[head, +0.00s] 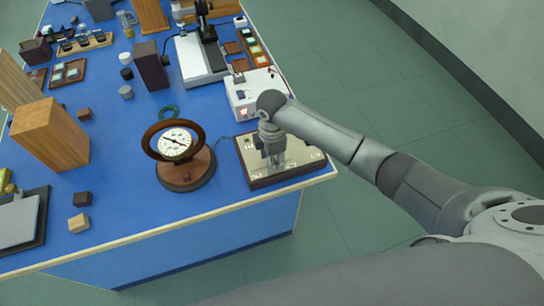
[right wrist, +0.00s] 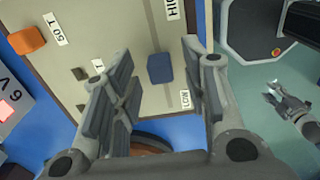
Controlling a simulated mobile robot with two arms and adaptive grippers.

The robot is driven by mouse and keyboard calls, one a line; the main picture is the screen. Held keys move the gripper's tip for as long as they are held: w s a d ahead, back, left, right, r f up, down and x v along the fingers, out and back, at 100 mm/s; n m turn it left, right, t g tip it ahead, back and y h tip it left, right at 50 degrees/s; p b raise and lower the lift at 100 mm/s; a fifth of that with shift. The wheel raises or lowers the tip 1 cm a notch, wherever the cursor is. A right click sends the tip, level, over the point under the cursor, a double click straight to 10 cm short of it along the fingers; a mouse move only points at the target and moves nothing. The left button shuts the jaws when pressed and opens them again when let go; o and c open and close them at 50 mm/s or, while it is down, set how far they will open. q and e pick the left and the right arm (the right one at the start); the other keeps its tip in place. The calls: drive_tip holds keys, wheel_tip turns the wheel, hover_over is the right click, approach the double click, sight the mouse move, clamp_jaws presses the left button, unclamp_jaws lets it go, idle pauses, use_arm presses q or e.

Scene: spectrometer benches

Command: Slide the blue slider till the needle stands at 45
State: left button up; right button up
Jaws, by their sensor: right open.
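The blue slider (right wrist: 160,68) sits in a slot on a pale control panel (right wrist: 110,22) between the HIGH and LOW labels. My right gripper (right wrist: 158,82) is open, pointing down at the panel, its fingers to either side of the slider in the picture. I cannot tell whether they touch it. In the head view the right gripper (head: 274,163) hides the slider above the panel (head: 300,154). The round white dial (head: 177,141) stands left of the panel in a brown ring; its needle reading is too small to tell. A gripper, apparently my left (right wrist: 273,90), shows low at right in the wrist view.
An orange knob (right wrist: 27,40) marked 50 T sits at the panel's far side. A white box (head: 250,94) stands behind the panel, and a wooden block (head: 50,135) to the left. The table's front edge (head: 165,236) is close; blue tabletop lies bare before the dial.

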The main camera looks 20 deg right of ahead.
clamp_jaws()
drive_tip(key=shift+d, duration=0.3)
idle(0.3)
unclamp_jaws()
wheel_tip(320, 180, up, 12)
idle(0.6)
